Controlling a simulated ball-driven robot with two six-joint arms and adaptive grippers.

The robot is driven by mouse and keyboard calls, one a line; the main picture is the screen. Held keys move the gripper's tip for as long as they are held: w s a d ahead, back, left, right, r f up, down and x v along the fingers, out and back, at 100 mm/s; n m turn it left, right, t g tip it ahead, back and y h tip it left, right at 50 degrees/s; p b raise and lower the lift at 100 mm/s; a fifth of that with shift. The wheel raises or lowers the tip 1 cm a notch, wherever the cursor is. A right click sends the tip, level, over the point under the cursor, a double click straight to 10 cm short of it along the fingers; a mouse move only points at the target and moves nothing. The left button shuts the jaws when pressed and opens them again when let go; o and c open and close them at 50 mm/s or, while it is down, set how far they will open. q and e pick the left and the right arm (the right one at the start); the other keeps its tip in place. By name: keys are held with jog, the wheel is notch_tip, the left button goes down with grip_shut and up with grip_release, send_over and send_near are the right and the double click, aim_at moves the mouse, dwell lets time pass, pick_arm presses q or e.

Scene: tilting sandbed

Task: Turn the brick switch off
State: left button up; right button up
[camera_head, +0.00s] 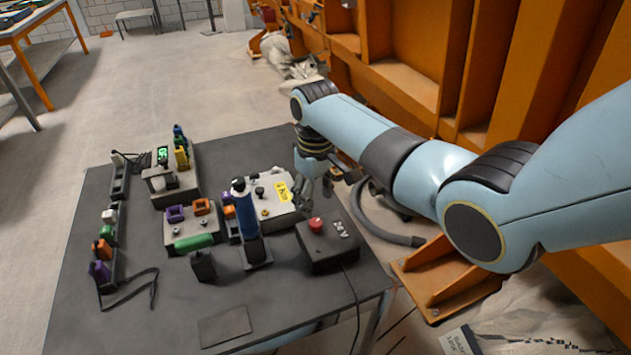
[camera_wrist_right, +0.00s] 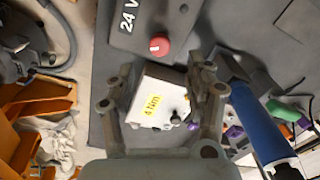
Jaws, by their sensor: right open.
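The dark box marked 24 V (camera_head: 330,254) sits at the right side of the dark table, with a cable from its front. A red round switch (camera_head: 316,225) is on its top. In the wrist view the box (camera_wrist_right: 180,15) is at the top and the red switch (camera_wrist_right: 159,46) lies just beyond my fingertips, with a small pale mark on it. My right gripper (camera_head: 315,196) is above the table, behind the switch and apart from it. In the wrist view its fingers (camera_wrist_right: 166,72) are spread with nothing between them. My left gripper is not in view.
A pale box with a yellow 4 Nm label (camera_head: 281,192) is under and beside my right gripper. A blue-handled tool (camera_head: 246,214) stands upright left of the 24 V box. Several connectors and fixtures fill the table's left. Orange steelwork (camera_head: 405,85) rises behind my right arm.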

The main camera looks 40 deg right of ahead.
jog(key=shift+r, duration=2.3)
